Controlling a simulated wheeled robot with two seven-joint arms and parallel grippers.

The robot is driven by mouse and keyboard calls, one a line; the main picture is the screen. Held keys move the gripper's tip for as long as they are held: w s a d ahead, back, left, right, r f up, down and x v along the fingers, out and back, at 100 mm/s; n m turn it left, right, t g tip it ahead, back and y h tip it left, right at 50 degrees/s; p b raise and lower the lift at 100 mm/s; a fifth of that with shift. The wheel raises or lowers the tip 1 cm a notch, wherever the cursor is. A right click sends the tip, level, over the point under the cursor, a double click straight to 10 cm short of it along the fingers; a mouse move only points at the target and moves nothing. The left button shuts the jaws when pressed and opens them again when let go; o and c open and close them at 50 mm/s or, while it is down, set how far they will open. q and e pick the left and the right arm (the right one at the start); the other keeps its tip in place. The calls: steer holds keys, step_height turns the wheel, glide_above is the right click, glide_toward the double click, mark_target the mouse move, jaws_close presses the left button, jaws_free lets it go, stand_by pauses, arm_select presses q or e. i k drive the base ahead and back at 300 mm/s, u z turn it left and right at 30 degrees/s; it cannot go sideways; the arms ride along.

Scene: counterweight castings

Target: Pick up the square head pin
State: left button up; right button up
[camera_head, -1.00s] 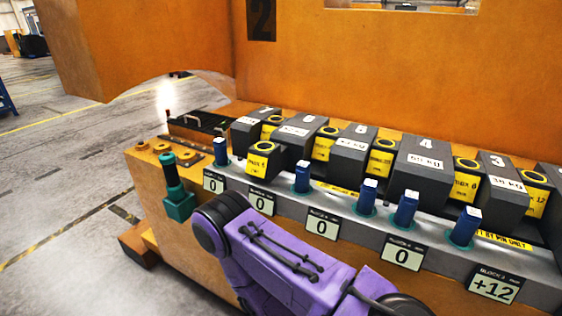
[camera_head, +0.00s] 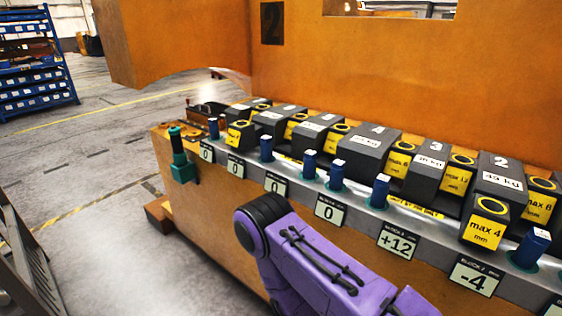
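Several blue pins with square heads stand upright in teal collars along the grey ledge in front of the castings. One pin (camera_head: 379,190) stands behind the +12 plate, two close together (camera_head: 309,164) (camera_head: 337,174) are left of it, and another (camera_head: 532,246) is at the far right. Two more (camera_head: 266,147) (camera_head: 213,128) stand toward the left end. The pictures do not tell which one the task means. My purple arm (camera_head: 315,265) comes up from the bottom right with its dark rounded joint in front of the orange base. Neither gripper shows.
Dark grey castings (camera_head: 370,148) with yellow max labels line the ledge. Number plates (camera_head: 397,240) hang on its front. A teal handle (camera_head: 178,143) sits at the left corner. A blue shelf (camera_head: 38,65) stands at the far left, a grey railing at lower left, with open floor between.

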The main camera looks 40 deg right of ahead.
mark_target(266, 142)
steer(key=z, duration=1)
steer(key=i, duration=0.2)
